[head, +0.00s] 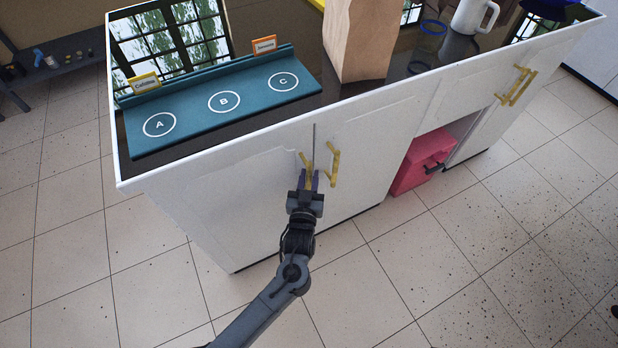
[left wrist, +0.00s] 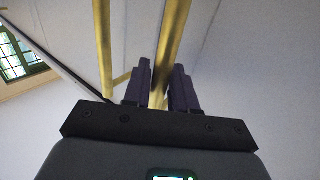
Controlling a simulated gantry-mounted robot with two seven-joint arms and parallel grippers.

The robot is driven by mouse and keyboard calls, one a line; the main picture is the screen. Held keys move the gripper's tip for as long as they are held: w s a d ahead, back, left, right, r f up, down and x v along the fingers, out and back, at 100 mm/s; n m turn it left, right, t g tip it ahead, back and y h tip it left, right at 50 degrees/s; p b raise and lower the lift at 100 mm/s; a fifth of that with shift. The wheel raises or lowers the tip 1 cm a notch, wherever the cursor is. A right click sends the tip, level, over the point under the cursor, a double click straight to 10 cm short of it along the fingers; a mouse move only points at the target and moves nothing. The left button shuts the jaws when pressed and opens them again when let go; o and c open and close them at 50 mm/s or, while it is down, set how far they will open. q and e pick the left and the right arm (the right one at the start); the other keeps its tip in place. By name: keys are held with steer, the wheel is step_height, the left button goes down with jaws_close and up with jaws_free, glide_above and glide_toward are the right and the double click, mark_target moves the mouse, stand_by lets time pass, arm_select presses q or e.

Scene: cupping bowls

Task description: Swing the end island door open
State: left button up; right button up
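The white end island door (head: 225,205) is closed, flush with the island's front. Its gold bar handle (head: 306,158) stands beside the dark seam, with a second gold handle (head: 334,165) just right of it. My left gripper (head: 307,180) is at the lower part of the left handle, one finger on each side. In the left wrist view a gold bar (left wrist: 174,35) runs between the dark fingers (left wrist: 160,85) and nearly fills the gap. Whether they press on it cannot be told. Another gold bar (left wrist: 102,45) stands apart to the left. My right gripper is not in view.
On the dark countertop are a teal A-B-C board (head: 190,120), a paper bag (head: 358,40) and a white mug (head: 474,15). A pink box (head: 420,163) sits in an open bay to the right. The tiled floor (head: 420,265) before the island is clear.

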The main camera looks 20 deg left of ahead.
arm_select(q)
jaws_close()
